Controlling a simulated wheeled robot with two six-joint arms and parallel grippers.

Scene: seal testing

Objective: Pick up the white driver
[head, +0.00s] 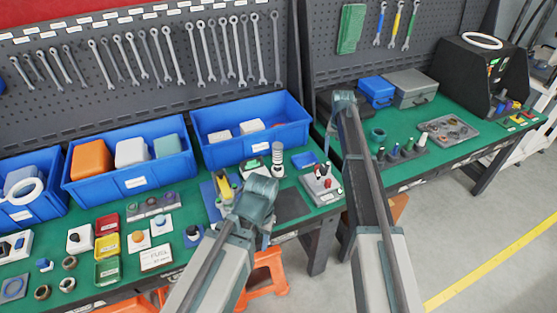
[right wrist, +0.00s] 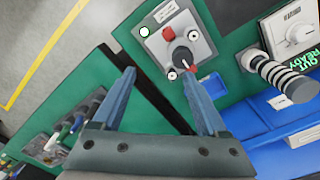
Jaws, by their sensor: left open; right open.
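What looks like the white driver (head: 408,145) stands in a small grey rack (head: 405,155) on the right-hand green table, among several other small drivers. In the right wrist view a pale handle (right wrist: 51,143), probably the same driver, shows at the lower left. My right gripper (head: 344,100) is over the gap between the tables, left of the rack. Its two fingers (right wrist: 158,78) are spread with nothing between them. My left gripper (head: 262,192) is open over the front of the left table, far from the rack.
A grey panel with a red button and a dark knob (head: 321,184) lies by the gap. Blue bins (head: 250,128) line the left table.

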